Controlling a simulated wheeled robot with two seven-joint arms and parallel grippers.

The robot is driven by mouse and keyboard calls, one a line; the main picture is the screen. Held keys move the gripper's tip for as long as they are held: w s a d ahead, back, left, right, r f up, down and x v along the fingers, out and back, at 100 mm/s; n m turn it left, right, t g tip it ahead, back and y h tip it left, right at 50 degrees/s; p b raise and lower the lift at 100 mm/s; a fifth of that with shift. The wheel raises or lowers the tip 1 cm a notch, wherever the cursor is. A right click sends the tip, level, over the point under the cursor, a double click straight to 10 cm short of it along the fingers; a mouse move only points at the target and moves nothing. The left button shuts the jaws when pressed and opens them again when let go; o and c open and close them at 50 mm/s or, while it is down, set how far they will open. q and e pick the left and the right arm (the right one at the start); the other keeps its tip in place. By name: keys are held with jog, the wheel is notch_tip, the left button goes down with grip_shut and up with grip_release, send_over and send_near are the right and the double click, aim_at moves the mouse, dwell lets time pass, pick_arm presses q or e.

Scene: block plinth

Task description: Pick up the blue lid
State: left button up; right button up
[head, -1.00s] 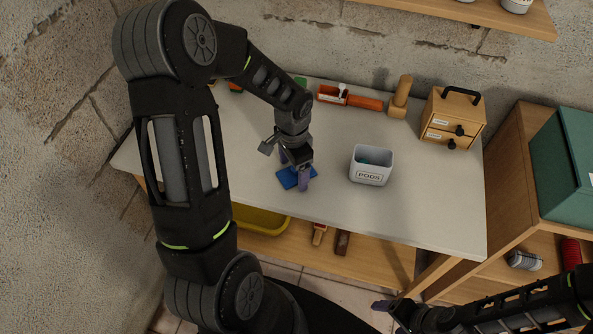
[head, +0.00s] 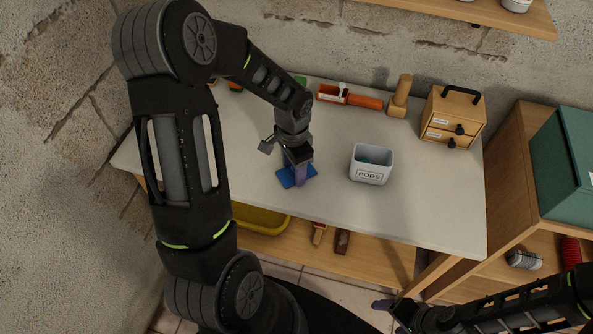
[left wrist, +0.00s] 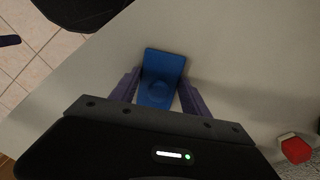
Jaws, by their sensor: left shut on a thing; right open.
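The blue lid (head: 285,178) lies flat on the pale table top, near its front left part. It also shows in the left wrist view (left wrist: 164,68) as a blue rectangle with a raised round middle. My right gripper (head: 384,308) is low at the bottom right, away from the table top, open and empty.
A white bin labelled PODS (head: 370,167) stands right of the lid. An orange tool (head: 350,98), a wooden piece (head: 400,96) and a small drawer box (head: 453,117) line the back. A yellow tray (head: 260,220) sits on the lower shelf. The table front right is clear.

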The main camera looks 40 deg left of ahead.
pick_arm(q)
jog(key=c, duration=0.5)
jog(key=shift+r, duration=0.15)
notch_tip(320, 180, up, 10)
jog(key=shift+f+b, duration=0.15)
jog(key=shift+b, duration=0.3)
dwell(0.4)
jog(key=w+d+n, duration=0.1)
jog(key=w+d, duration=0.2)
jog(key=d, duration=0.1)
jog(key=w+d+r+n, duration=0.1)
jog(key=w+d+n, duration=0.1)
jog(key=w+d, duration=0.2)
jog(key=w+d+n, duration=0.2)
jog(key=w+d, duration=0.1)
jog(key=d, duration=0.1)
jog(key=shift+w+d+r, duration=0.1)
jog(key=shift+w+r, duration=0.15)
jog(key=shift+r, duration=0.15)
jog(key=shift+w+d, duration=0.1)
jog(key=shift+d, duration=0.15)
